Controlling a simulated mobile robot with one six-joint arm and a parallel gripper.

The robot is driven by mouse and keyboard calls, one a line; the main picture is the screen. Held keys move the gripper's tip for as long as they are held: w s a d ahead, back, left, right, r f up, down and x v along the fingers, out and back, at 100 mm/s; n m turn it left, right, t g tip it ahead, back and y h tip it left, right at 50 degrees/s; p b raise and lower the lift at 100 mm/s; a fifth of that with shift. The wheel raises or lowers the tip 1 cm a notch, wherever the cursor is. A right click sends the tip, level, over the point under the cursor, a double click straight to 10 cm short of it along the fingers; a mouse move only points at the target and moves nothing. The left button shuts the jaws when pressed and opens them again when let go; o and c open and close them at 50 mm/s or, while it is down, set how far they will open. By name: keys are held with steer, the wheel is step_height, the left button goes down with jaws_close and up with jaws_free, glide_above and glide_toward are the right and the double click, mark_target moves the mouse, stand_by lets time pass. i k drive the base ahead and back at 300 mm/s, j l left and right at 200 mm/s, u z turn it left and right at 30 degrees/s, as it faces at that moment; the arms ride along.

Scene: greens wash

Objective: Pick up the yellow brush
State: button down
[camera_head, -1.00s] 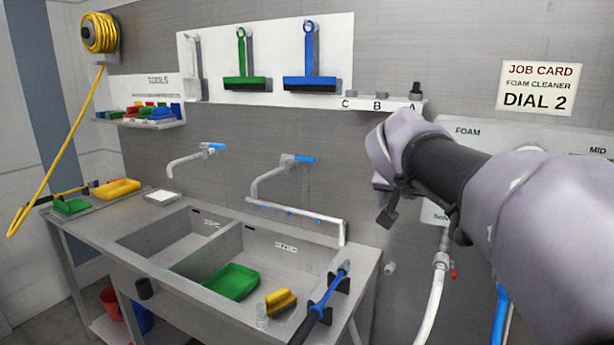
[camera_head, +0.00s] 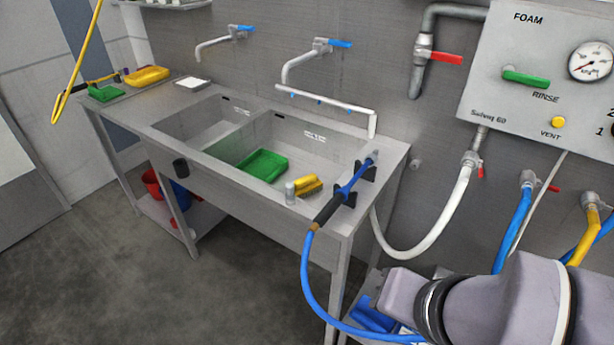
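The yellow brush (camera_head: 306,184) is a small yellow block at the front right of the right-hand sink basin. It sits next to a small pale cylinder (camera_head: 290,193) and right of a green tray (camera_head: 262,165). Its underside and bristles cannot be made out. Part of my arm (camera_head: 515,305) shows at the lower right, well apart from the brush. No gripper fingers can be made out in this view.
A blue spray lance (camera_head: 352,186) rests in black holders on the sink's right edge, its blue hose (camera_head: 311,275) hanging in front. A foam panel (camera_head: 540,80) and hoses are at the right. The floor (camera_head: 240,275) is clear.

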mark_target(307, 185)
steer(key=i+j+z, duration=0.35)
steer(key=j, duration=0.25)
steer(key=i+j+z, duration=0.3)
steer(key=j, duration=0.35)
steer(key=i+j+z, duration=0.1)
steer(key=j+z, duration=0.25)
steer(key=j, duration=0.3)
steer(key=i+j+z, duration=0.1)
steer(key=j+z, duration=0.2)
steer(key=j, duration=0.45)
steer(key=j+z, duration=0.35)
steer(key=j, duration=0.4)
